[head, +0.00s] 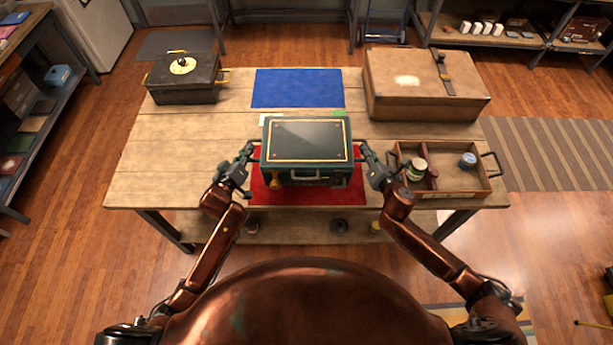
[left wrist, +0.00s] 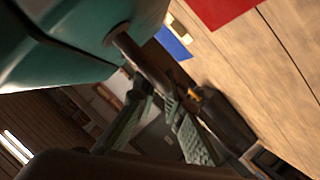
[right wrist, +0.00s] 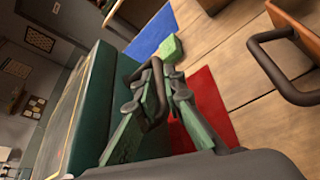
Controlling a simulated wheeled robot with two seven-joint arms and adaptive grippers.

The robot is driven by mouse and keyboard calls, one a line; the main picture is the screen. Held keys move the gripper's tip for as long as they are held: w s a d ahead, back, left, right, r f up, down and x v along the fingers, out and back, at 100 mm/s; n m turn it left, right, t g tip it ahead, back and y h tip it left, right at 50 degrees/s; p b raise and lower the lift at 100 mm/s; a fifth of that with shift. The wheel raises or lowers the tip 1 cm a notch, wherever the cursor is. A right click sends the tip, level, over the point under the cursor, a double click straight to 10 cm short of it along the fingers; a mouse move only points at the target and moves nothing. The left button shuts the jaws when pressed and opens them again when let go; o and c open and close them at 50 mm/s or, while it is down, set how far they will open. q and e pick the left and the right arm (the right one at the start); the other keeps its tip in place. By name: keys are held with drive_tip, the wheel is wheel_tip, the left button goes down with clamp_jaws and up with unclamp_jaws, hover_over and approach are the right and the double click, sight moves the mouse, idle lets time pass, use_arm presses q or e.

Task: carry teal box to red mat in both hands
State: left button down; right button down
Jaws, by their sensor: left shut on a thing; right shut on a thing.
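The teal box (head: 306,173) has a dark lid with a yellow border and a bar handle on each side. In the head view it is over the red mat (head: 340,196) and hides much of it. It appears level and raised, but its underside is hidden. My left gripper (head: 247,156) is shut on the box's left handle (left wrist: 140,62). My right gripper (head: 367,156) is shut on the right handle (right wrist: 157,100). The red mat also shows below the box in the right wrist view (right wrist: 208,98).
A blue mat (head: 298,88) lies behind the box. A black case (head: 184,82) is at back left, a brown suitcase (head: 425,85) at back right. A handled wooden tray (head: 455,182) with jars stands close to my right gripper. The table's left front is clear.

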use_arm(q)
drive_tip(key=shift+f, duration=0.5)
use_arm(e)
drive_tip(key=shift+f, duration=0.55)
use_arm(q)
drive_tip(key=shift+f+b, duration=0.2)
drive_tip(key=shift+b, duration=0.2)
use_arm(e)
drive_tip(key=shift+f, duration=0.2)
